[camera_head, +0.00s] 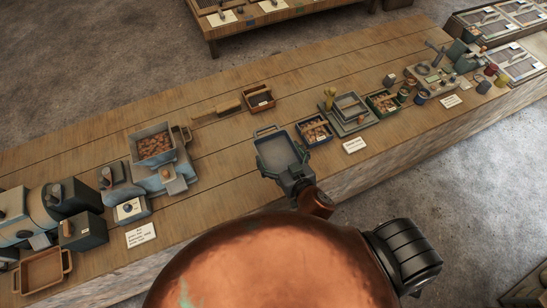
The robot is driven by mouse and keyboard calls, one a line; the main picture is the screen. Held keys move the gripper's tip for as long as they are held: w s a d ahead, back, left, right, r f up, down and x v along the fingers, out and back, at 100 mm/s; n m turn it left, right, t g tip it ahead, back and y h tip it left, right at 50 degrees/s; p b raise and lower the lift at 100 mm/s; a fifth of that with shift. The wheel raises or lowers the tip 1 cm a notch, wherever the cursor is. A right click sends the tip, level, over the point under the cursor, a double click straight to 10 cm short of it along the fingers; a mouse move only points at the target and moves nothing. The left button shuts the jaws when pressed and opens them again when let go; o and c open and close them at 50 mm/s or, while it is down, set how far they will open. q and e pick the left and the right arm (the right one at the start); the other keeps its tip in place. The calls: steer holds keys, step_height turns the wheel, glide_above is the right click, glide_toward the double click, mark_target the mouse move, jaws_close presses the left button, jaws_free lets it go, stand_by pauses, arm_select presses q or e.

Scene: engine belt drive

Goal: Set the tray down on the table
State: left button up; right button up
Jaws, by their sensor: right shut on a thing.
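A grey-blue rectangular tray (279,152) with a thin handle at its far end is over the front part of the wooden table (215,150), near the middle of the view. It looks empty. My right gripper (297,181) is shut on the near end of the tray, partly hidden by its own links. I cannot tell whether the tray's underside touches the table. My left gripper is not in view.
A blue bin of small parts (314,131) stands close to the tray's right. A small wooden box (259,98) lies behind it, beside a brush-like tool (217,113). A scale-like device with a brown-filled pan (153,146) stands to the left. Bare planks lie between.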

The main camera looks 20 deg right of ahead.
steer(key=w+a+f+b, duration=0.2)
steer(key=w+f+b, duration=0.35)
steer(key=f, duration=0.65)
steer(key=b, duration=0.3)
glide_above(247, 155)
steer(key=f, duration=0.8)
steer(key=shift+s+d+f, duration=0.1)
steer(key=shift+s+f, duration=0.1)
steer(key=shift+s, duration=0.15)
steer(key=shift+w+f, duration=0.25)
step_height(247, 155, down, 4)
steer(key=shift+w+r+b, duration=0.15)
steer(key=shift+r+b, duration=0.05)
steer(key=shift+b, duration=0.45)
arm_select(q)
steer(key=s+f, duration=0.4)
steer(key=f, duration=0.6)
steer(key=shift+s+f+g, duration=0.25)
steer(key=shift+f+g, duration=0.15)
arm_select(e)
steer(key=shift+r, duration=0.1)
